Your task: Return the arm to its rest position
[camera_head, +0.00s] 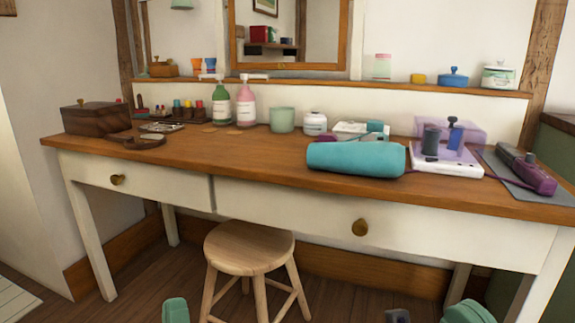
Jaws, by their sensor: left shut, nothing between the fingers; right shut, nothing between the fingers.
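A teal part of my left arm (175,310) shows at the bottom edge, left of the stool. A teal part of my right arm (468,312) shows at the bottom edge on the right, with a small dark part (397,316) beside it that I cannot make out. All these parts are low, in front of the desk and apart from it. No gripper fingers can be made out; the rest of both arms is cut off by the frame.
A wooden-topped desk (240,160) with white drawers spans the view. A rolled teal towel (355,159) lies near its front edge. Bottles, jars, a wooden box (95,117) and a purple tool (525,170) stand or lie on it. A round wooden stool (249,248) stands in front.

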